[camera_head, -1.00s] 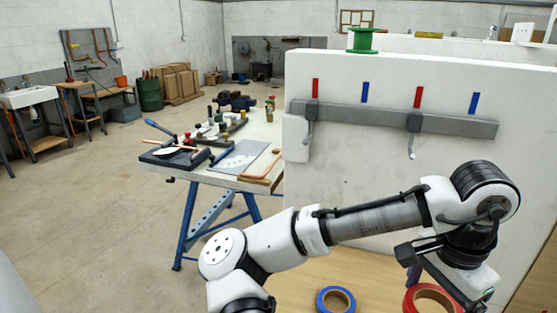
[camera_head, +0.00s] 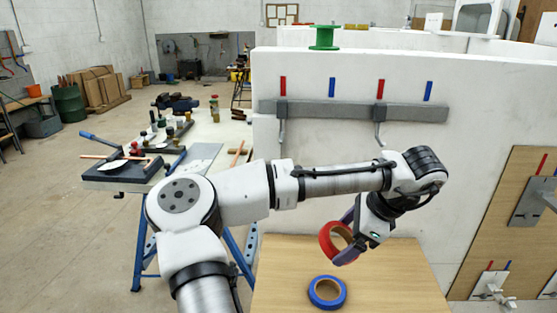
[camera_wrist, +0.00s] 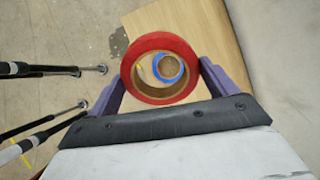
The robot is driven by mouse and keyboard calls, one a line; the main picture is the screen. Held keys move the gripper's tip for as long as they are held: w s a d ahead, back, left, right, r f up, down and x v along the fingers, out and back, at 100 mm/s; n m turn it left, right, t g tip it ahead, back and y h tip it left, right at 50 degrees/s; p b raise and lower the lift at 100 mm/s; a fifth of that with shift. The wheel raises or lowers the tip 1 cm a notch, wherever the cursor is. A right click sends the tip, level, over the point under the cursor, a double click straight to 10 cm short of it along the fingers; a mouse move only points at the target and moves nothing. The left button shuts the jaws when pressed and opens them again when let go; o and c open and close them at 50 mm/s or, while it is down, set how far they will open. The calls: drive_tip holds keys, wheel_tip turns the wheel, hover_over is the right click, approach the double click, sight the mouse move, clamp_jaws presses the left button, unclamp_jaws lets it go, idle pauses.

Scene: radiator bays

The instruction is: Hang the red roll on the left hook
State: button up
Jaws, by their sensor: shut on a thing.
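The red roll (camera_head: 326,241) is held by my gripper (camera_head: 346,236), above the wooden table. In the wrist view the red roll (camera_wrist: 160,41) sits between the two purple fingers, its hole facing the camera. The left hook (camera_head: 281,131) hangs empty from the grey rail (camera_head: 330,109) on the white wall, below a red mark. The right hook (camera_head: 379,134) is also empty, below another red mark. The roll is lower than both hooks and clear of the wall.
A blue roll (camera_head: 315,299) lies on the wooden table (camera_head: 400,275), below the red roll. A green spool (camera_head: 324,38) stands on top of the white wall. A workbench with tools (camera_head: 175,165) is at left. A wooden panel with hooks (camera_head: 520,200) stands at right.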

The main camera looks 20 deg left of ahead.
sight(333, 223)
drive_tip(key=a+m+t, duration=0.1)
drive_tip(key=m, duration=0.1)
drive_tip(key=w+a+r+m+t+y, duration=0.1)
drive_tip(key=m+t, duration=0.1)
drive_tip(key=w+a+r+m+t, duration=0.1)
drive_tip(key=m+t, duration=0.1)
drive_tip(key=shift+w+a+y, duration=0.2)
drive_tip(key=shift+w+y, duration=0.05)
drive_tip(key=shift+y, duration=0.05)
drive_tip(key=a+r+m+t+h+p, duration=0.2)
drive_tip(key=a+r+m+t+h, duration=0.1)
drive_tip(key=a+r+m+t, duration=0.7)
drive_tip(key=w+a+f+n+t, duration=0.1)
drive_tip(key=w+a, duration=0.3)
drive_tip(key=w, duration=0.6)
drive_tip(key=shift+a+f+n+t+p, duration=0.2)
drive_tip(key=shift+a+n+t+p, duration=0.2)
drive_tip(key=shift+n, duration=0.3)
idle(0.4)
drive_tip(key=o, duration=0.8)
drive_tip(key=shift+o, duration=0.2)
